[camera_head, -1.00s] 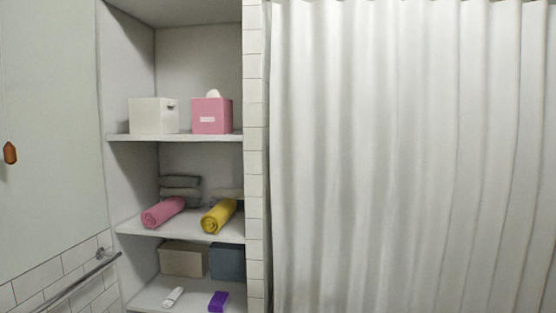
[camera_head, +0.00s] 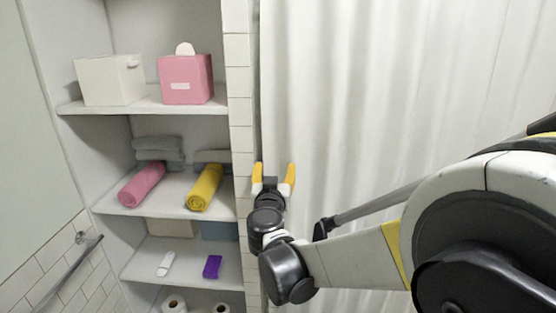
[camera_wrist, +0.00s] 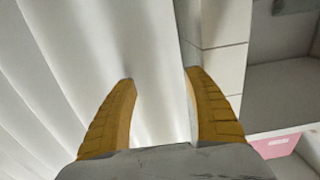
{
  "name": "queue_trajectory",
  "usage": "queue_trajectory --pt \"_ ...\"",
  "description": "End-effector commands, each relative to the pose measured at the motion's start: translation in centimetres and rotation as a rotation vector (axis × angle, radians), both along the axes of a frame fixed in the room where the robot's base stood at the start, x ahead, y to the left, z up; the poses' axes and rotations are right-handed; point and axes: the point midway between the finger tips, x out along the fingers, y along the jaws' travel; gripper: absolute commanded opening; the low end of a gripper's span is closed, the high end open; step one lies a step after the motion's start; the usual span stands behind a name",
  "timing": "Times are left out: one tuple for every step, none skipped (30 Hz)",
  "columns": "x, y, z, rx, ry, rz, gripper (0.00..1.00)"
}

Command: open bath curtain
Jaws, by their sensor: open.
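The white bath curtain (camera_head: 400,80) hangs closed in folds across the right of the head view. Its left edge is beside the tiled wall end. My gripper (camera_head: 273,172) is in front of that left edge, with its yellow fingers open and pointing at the curtain. In the wrist view the open fingers (camera_wrist: 160,78) face the curtain (camera_wrist: 80,60), and its edge lies between them. I cannot tell whether the fingers touch the cloth.
A tiled wall end (camera_head: 238,110) stands just left of my gripper. The shelves (camera_head: 140,105) left of it hold a white box (camera_head: 108,82), a pink tissue box (camera_head: 186,80), rolled towels and small items. A towel bar (camera_head: 65,270) is at the lower left.

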Motion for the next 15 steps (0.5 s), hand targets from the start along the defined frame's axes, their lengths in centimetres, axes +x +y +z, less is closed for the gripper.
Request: queue_trajectory --pt "1.0 -0.1 0.0 0.0 0.0 -0.002 0.61" --pt "1.5 -0.1 0.0 0.0 0.0 -0.002 0.61" --pt "2.2 -0.2 0.0 0.0 0.0 -0.002 0.61" --pt "2.6 -0.1 0.0 0.0 0.0 -0.001 0.61" --pt "3.0 -0.2 0.0 0.0 0.0 -0.001 0.61" --pt "3.4 -0.1 0.0 0.0 0.0 -0.001 0.61" --pt "3.7 -0.1 0.0 0.0 0.0 -0.001 0.61" --pt "4.0 -0.2 0.0 0.0 0.0 -0.001 0.61" --pt "4.2 -0.2 0.0 0.0 0.001 -0.001 0.61" --pt "4.3 -0.2 0.0 0.0 0.001 -0.001 0.61" --pt "4.4 -0.2 0.0 0.0 0.001 -0.001 0.61" --pt "4.5 -0.2 0.0 0.0 0.001 -0.001 0.61" --pt "4.5 -0.2 0.0 0.0 0.001 -0.001 0.61" --pt "4.5 -0.2 0.0 0.0 0.001 -0.001 0.61" --pt "4.5 -0.2 0.0 0.0 0.001 -0.001 0.61"
